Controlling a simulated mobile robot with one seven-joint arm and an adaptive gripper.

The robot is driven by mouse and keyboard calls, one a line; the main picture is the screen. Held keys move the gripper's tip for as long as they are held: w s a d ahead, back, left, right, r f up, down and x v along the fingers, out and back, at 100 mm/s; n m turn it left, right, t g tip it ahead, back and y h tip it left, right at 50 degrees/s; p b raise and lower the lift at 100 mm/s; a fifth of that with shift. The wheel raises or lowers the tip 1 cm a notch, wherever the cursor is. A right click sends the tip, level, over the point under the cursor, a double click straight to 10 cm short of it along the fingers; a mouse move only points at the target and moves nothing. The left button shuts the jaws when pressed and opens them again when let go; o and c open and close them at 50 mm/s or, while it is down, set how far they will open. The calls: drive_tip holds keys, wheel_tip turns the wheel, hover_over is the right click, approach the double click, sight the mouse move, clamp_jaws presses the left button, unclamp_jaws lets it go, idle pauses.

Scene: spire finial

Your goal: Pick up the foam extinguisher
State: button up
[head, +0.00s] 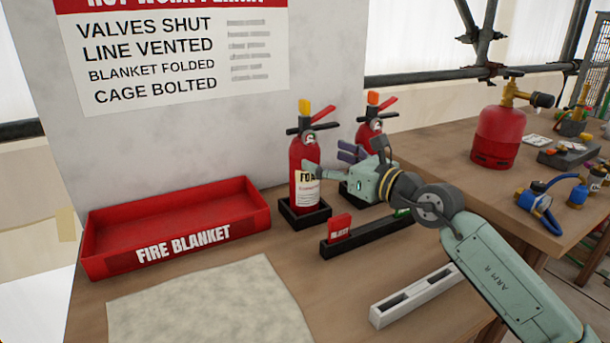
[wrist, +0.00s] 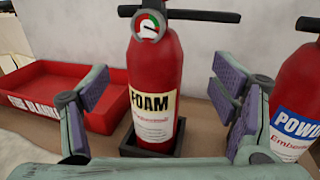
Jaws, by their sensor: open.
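The foam extinguisher (head: 304,165) is a red cylinder with a cream FOAM label, a gauge and a black and red handle. It stands upright in a black square holder (head: 305,217) on the wooden table. In the wrist view the foam extinguisher (wrist: 155,75) stands between and beyond the fingers. My gripper (head: 333,161) is open, with purple pads; in the wrist view its fingers (wrist: 165,100) are spread left and right of the extinguisher. The head view hides part of the second extinguisher (head: 370,135) behind my gripper.
The second extinguisher, labelled POWD in the wrist view (wrist: 300,90), stands close on the right. A red FIRE BLANKET tray (head: 175,230) is on the left. A black rack (head: 365,236) with a red tag is in front. A white slotted block (head: 415,295) lies nearer.

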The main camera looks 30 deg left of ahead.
sight(305, 150)
drive_tip(key=x, duration=0.2)
drive_tip(key=p+x, duration=0.1)
drive_tip(key=x, duration=0.1)
drive_tip(key=p+x, duration=0.1)
drive_tip(key=x, duration=0.1)
drive_tip(key=shift+s+a+f, duration=0.25)
drive_tip(key=shift+a, duration=0.2)
clamp_jaws()
drive_tip(key=shift+r, duration=0.2)
idle(0.7)
